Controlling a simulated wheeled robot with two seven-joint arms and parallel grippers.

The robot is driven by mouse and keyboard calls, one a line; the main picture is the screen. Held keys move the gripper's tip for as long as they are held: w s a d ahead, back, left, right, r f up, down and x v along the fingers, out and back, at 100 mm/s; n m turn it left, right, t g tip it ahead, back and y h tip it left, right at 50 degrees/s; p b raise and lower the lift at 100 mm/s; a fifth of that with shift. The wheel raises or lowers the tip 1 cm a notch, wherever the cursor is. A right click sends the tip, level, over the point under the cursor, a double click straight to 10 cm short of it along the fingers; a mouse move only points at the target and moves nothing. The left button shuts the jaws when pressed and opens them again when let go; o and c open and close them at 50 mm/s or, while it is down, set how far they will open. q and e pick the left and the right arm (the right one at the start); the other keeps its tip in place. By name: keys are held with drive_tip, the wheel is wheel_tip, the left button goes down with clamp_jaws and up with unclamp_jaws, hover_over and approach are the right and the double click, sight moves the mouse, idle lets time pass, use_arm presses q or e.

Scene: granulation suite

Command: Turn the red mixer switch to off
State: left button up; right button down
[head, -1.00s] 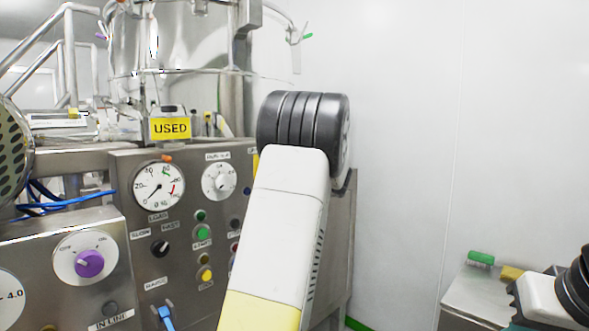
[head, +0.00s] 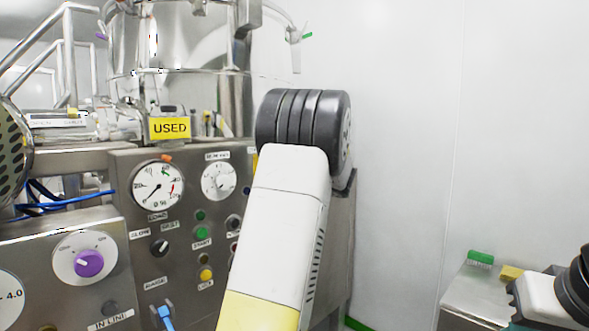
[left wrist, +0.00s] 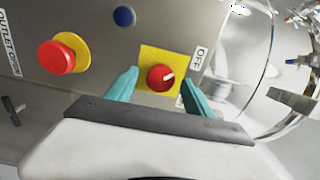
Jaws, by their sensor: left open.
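The red mixer switch (left wrist: 160,78) shows in the left wrist view on a yellow square plate (left wrist: 150,57), with a white pointer mark toward its upper right. An OFF label (left wrist: 199,58) is beside the plate, and another label below it is partly covered. My left gripper (left wrist: 165,82) is open, one teal finger on each side of the switch in the picture; I cannot tell whether they touch it. In the head view my arm hides the switch and the left gripper.
A red mushroom button (left wrist: 57,57) on a yellow base and a blue button (left wrist: 124,16) are near the switch. In the head view the steel panel carries dials, several buttons and a purple knob (head: 89,263). A steel table (head: 470,292) stands at the right.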

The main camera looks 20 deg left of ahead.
use_arm(q)
drive_tip(key=v, duration=0.6)
drive_tip(key=shift+d, duration=0.4)
drive_tip(key=shift+s, duration=0.15)
drive_tip(key=s+f+n+g+h, duration=0.25)
drive_tip(key=s+f+h, duration=0.55)
drive_tip(key=s+f, duration=0.5)
drive_tip(key=s+d+f+n+t+h, duration=0.1)
drive_tip(key=s+d+h, duration=0.9)
drive_tip(key=s+d, duration=0.9)
drive_tip(key=shift+d+t+h, duration=0.35)
drive_tip(key=shift+d+h, duration=0.05)
drive_tip(key=shift+s, duration=0.15)
